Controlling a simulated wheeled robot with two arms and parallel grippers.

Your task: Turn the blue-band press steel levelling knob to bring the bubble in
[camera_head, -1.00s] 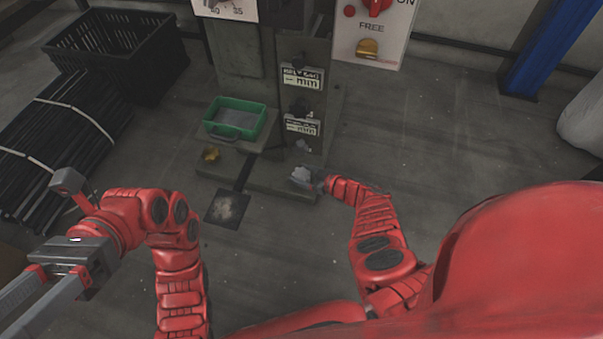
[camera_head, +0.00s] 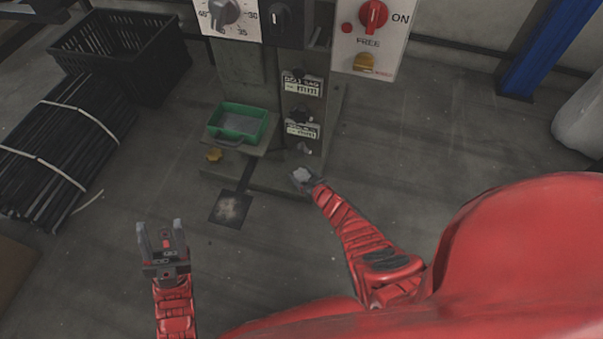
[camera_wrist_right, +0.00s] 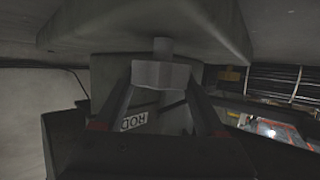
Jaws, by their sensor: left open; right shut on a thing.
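The press (camera_head: 238,70) stands at the upper middle of the head view; no blue band or bubble can be made out on it. My right gripper (camera_head: 303,177) is low at the front right of its base, shut on a pale steel knob (camera_head: 300,175). The right wrist view shows this steel knob (camera_wrist_right: 161,74) between the two fingers, with a short stem above it going up to the underside of a grey plate. A brass-coloured knob (camera_head: 215,155) sits at the base's left. My left gripper (camera_head: 161,225) is open and empty over the floor at lower left.
A green tray (camera_head: 238,123) sits on the press base. Dial panels (camera_head: 373,40) are above. A black crate (camera_head: 120,45) and bundled black rods (camera_head: 60,145) lie at left; a blue post (camera_head: 545,50) stands at right. The floor between is mostly clear.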

